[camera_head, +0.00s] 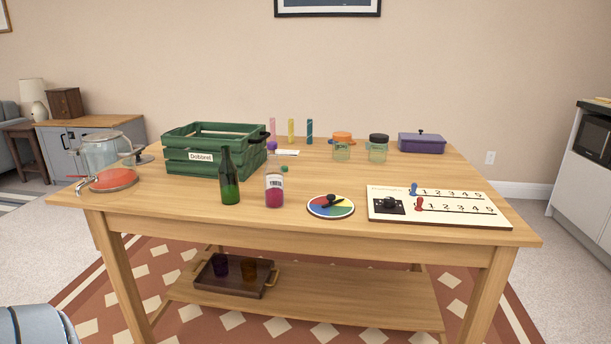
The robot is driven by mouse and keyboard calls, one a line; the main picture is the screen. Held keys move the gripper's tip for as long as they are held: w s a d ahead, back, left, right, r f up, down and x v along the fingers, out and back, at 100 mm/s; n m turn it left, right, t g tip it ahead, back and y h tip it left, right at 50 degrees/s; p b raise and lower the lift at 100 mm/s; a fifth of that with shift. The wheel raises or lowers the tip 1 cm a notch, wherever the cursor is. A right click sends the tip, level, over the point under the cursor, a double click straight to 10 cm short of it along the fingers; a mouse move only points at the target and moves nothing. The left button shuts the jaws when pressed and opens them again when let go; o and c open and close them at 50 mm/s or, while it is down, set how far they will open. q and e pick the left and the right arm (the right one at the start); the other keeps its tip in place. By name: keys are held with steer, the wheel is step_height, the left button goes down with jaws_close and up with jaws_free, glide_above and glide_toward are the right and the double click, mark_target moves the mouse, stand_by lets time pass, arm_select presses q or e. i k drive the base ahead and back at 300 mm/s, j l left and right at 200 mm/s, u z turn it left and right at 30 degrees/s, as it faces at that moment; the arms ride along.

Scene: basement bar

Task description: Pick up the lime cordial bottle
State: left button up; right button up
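A green glass bottle (230,186) with a dark slim neck stands upright on the wooden table (330,229) near its front edge, in front of the green crate; I take it for the lime cordial bottle, though no label can be read. A clear bottle or jar with pink-red contents (274,190) and a pale label stands just to its right. No gripper shows in the head view; only a blue-grey part of my own body is at the lower left corner.
A green slatted crate (180,163) stands behind the bottle. A glass drink dispenser (109,163) is left. A colour spinner (331,206) and a numbered board (450,208) lie right. Lidded jars and a purple box (421,145) are behind. A tray (234,289) sits on the lower shelf.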

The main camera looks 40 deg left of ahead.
mark_target(228, 173)
steer(key=u, duration=1.7)
